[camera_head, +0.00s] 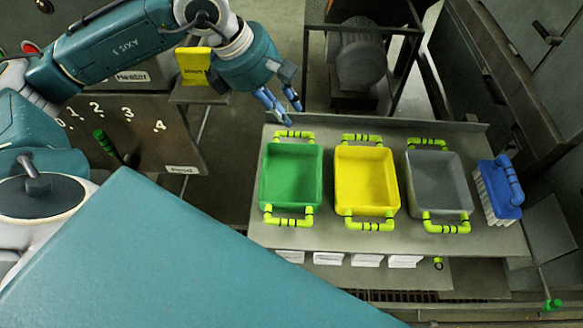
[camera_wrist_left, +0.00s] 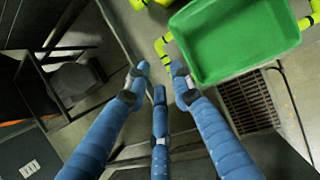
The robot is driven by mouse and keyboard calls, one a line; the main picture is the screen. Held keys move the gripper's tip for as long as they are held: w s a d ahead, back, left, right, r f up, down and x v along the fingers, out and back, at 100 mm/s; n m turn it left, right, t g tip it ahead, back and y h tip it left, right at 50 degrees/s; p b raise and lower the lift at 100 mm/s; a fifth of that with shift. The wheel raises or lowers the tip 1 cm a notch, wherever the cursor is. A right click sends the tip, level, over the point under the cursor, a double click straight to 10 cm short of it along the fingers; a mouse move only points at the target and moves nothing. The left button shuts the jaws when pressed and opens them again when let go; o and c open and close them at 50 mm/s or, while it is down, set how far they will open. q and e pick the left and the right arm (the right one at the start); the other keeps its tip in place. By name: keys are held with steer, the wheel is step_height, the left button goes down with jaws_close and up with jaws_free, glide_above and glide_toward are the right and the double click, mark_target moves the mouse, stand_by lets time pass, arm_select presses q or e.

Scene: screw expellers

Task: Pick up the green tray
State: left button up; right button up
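The green tray (camera_head: 291,174) stands on a grey metal table (camera_head: 330,236), leftmost of three trays in the head view. It looks empty and has yellow-green handles with black bands at its far and near ends. My left gripper (camera_head: 283,109) is above the table's far left corner, close to the far handle but apart from it. In the left wrist view the green tray (camera_wrist_left: 232,38) is at the upper right, beyond the spread fingers of my left gripper (camera_wrist_left: 160,85). These blue fingers are open and empty. My right gripper is not in view.
A yellow tray (camera_head: 366,178) and a grey tray (camera_head: 440,183) stand to the right of the green one. A blue-handled brush (camera_head: 500,188) is at the table's right end. A motor in a dark frame (camera_head: 361,60) stands behind the table.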

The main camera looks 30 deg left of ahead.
mark_target(296, 134)
arm_select(q)
steer(key=b+x, duration=0.2)
steer(key=x, duration=0.4)
steer(key=shift+f, duration=0.35)
steer(key=shift+b+x, duration=0.45)
steer(key=shift+x, duration=0.7)
steer(key=shift+w+d+f, duration=0.1)
steer(key=shift+w+d, duration=0.05)
jaws_close()
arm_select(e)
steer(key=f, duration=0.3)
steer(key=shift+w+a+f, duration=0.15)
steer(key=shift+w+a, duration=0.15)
